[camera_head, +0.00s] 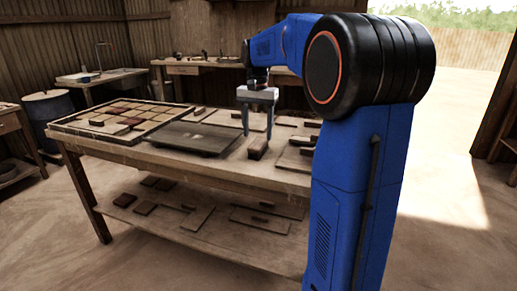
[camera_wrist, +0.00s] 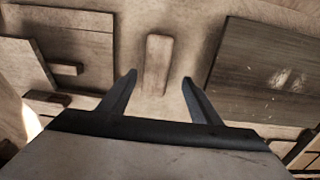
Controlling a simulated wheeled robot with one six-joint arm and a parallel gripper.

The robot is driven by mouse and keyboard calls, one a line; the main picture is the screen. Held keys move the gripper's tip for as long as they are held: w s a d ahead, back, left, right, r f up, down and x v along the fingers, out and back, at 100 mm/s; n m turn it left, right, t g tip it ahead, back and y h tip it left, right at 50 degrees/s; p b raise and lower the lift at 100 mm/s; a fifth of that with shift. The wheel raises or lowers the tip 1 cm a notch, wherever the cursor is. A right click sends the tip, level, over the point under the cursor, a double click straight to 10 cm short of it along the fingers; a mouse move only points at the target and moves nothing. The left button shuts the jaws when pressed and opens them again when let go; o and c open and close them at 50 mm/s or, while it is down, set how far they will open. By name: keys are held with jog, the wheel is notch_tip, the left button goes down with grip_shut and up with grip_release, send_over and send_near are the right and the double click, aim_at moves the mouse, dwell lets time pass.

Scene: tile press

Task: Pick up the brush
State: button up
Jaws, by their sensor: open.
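The thing I take for the brush is a small brown wooden block-like piece (camera_wrist: 158,64) lying on the table between and just beyond my gripper's fingers in the wrist view. It also shows in the head view (camera_head: 258,149), close under the fingertips. Bristles cannot be made out. My gripper (camera_wrist: 158,82) is open and empty, pointing down over the table, with a finger to each side of the piece. In the head view my gripper (camera_head: 257,134) is above the table's right half. Contact with the piece cannot be told.
The wooden table (camera_head: 190,167) bears a dark flat plate (camera_head: 192,138) left of my gripper and a tray of tiles (camera_head: 122,118) farther left. Boards with small blocks lie at the right. A lower shelf (camera_head: 165,219) holds more boards. A blue barrel (camera_head: 47,110) stands far left.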

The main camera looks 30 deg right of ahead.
aim_at(259, 141)
jog(key=shift+s+f, duration=0.25)
jog(key=shift+f, duration=1.05)
jog(key=shift+s+f, duration=0.25)
jog(key=shift+f, duration=1.05)
jog(key=c, duration=1.3)
jog(key=shift+r, duration=0.1)
notch_tip(259, 141, up, 10)
jog(key=shift+f, duration=0.1)
